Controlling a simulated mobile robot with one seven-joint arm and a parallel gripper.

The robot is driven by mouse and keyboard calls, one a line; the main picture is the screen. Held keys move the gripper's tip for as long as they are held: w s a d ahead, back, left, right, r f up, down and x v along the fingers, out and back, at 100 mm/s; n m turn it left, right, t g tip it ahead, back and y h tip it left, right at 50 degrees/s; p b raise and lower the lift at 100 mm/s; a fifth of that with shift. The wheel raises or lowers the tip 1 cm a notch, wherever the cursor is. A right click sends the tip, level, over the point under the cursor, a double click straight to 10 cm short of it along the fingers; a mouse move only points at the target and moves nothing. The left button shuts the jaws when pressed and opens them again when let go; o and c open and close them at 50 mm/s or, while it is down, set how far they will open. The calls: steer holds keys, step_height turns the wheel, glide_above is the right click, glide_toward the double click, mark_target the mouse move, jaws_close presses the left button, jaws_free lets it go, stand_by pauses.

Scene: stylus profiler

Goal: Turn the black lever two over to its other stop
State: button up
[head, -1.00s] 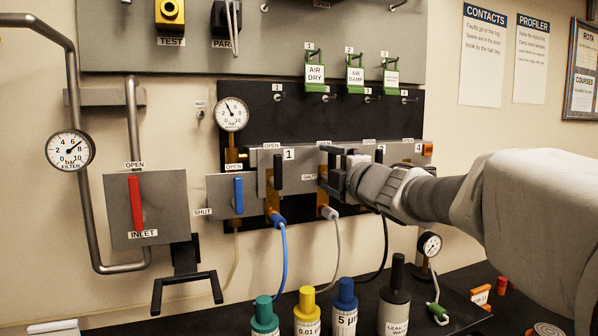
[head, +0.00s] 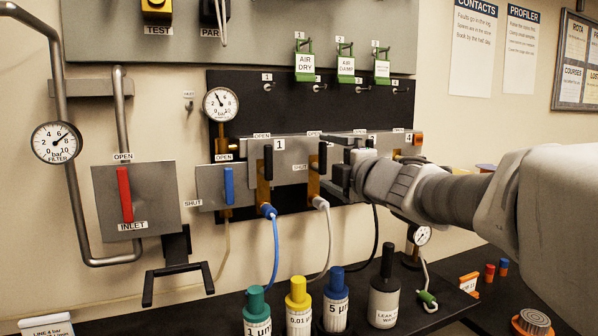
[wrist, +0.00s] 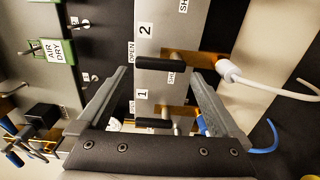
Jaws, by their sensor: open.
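Black lever two (head: 322,160) is on the grey valve panel, right of the black lever one (head: 268,162). Its handle stands upright, with its tip by the OPEN label and the SHUT label to its left. My gripper (head: 341,168) is just right of it in the head view, open and empty. In the wrist view, which is turned on its side, lever two (wrist: 161,63) appears between the spread fingertips of my gripper (wrist: 162,72). I cannot see any finger touching it. Lever one (wrist: 182,126) shows lower there.
A blue lever (head: 229,186) and a red inlet lever (head: 125,195) are to the left. A white hose (head: 328,235) and a blue hose (head: 275,250) hang below the valves. Several capped bottles stand on the black bench below. Green tags (head: 304,62) hang above.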

steer(key=p+v, duration=0.1)
steer(key=v, duration=1.2)
steer(key=shift+p, duration=0.35)
steer(key=shift+s+d+r, duration=0.1)
